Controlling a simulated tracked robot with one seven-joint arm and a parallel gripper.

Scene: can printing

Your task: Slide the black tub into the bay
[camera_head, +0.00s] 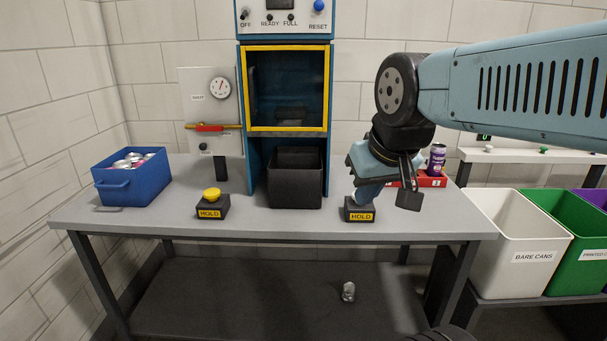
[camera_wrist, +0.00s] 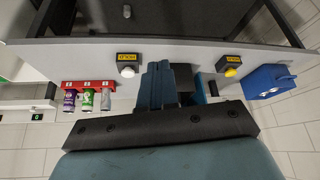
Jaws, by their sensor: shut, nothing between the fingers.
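The black tub (camera_head: 295,186) stands upright on the table at the opening of the bay, under the yellow-framed window. It is between the blue side walls (camera_head: 255,175), and its front appears to stick out a little. How deep its back sits is hidden. My gripper (camera_head: 362,194) is shut and empty, pointing down right of the tub and apart from it, over the right HOLD block (camera_head: 360,214). In the wrist view my shut fingers (camera_wrist: 157,68) fill the middle and partly cover the tub (camera_wrist: 184,77).
A left HOLD block with a yellow button (camera_head: 210,203) stands left of the tub. A blue bin of cans (camera_head: 133,185) is at the far left. A red can rack (camera_head: 432,181) is behind my gripper. A can (camera_head: 348,291) lies below the table. White and green bins stand right.

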